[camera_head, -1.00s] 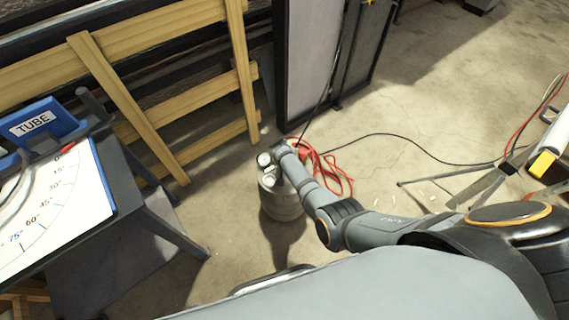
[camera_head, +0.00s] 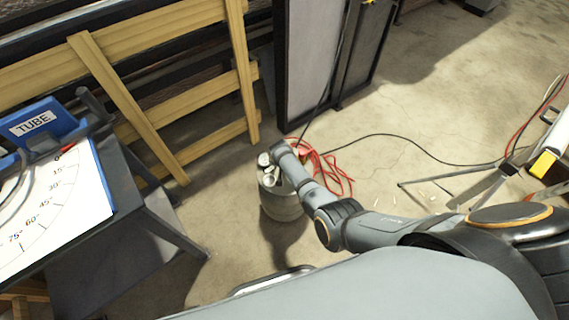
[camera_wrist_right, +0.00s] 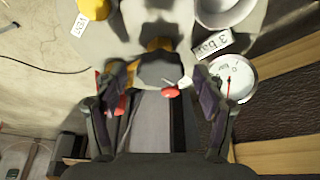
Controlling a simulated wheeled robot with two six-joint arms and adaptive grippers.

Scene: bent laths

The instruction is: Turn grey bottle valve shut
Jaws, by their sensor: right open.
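The grey bottle (camera_head: 283,207) stands upright on the floor in the middle of the head view, with round gauges at its top. My right arm reaches down over it from the right, and its wrist hides the valve there. In the right wrist view my right gripper (camera_wrist_right: 157,78) is open, with one finger on each side of a dark knob (camera_wrist_right: 160,68), which looks like the valve. I cannot tell whether the fingers touch it. A small red part (camera_wrist_right: 170,92) shows just below the knob. My left gripper is not in view.
A white gauge (camera_wrist_right: 236,80) with a red needle sits close to the right finger, below a "3 bar" label (camera_wrist_right: 212,43). Red hose (camera_head: 335,176) lies beside the bottle. A wooden rack (camera_head: 215,90) stands behind; a table with an angle chart (camera_head: 60,205) is at left.

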